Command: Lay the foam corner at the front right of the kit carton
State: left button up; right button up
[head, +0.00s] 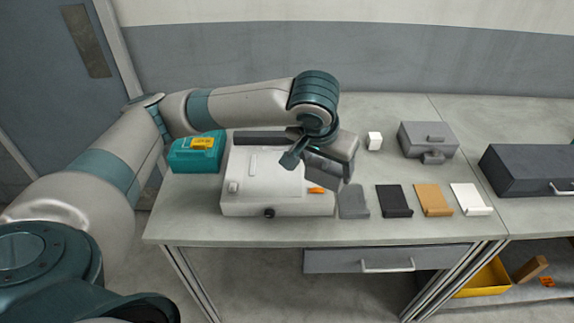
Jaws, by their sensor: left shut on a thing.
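My left gripper (318,165) is above the right part of a white box-like unit (265,206), with my arm reaching in from the left. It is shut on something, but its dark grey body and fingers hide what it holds. I cannot make out a foam corner for certain. No open carton is clear in this view, and I cannot tell whether the white unit is the kit carton. The unit has a black knob at its front and an orange tab (316,190) at its front right. My right gripper is not in view.
Flat grey (353,203), black (395,201), tan (433,200) and white (470,199) pieces lie in a row on the right. Behind them are a white cube (374,141) and grey case (425,138). A teal box (196,154) stands left; a dark case (530,172) stands right.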

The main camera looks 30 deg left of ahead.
aim_at(308, 172)
pick_arm(q)
jog(key=shift+s+r, duration=0.1)
jog(key=shift+s, duration=0.05)
jog(key=shift+s+a+r+n+p, duration=0.1)
jog(key=shift+a+r+n+p, duration=0.15)
jog(key=shift+p, duration=0.35)
jog(key=n+p, duration=0.1)
jog(key=s+a+n+y+p, duration=0.1)
jog(key=n+p, duration=0.1)
jog(key=s+n+p, duration=0.1)
jog(key=shift+a+r+y, duration=0.3)
jog(key=shift+r+y, duration=0.1)
jog(key=shift+s+a+n+g+p, duration=0.15)
jog(key=shift+s+n+g+p, duration=0.15)
jog(key=shift+n+p, duration=0.25)
jog(key=shift+s+a+f+n+y, duration=0.1)
jog(key=shift+s+a+n+y, duration=0.05)
jog(key=shift+n+y, duration=0.2)
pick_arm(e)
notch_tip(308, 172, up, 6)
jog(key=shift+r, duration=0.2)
pick_arm(q)
jog(key=shift+f, duration=0.1)
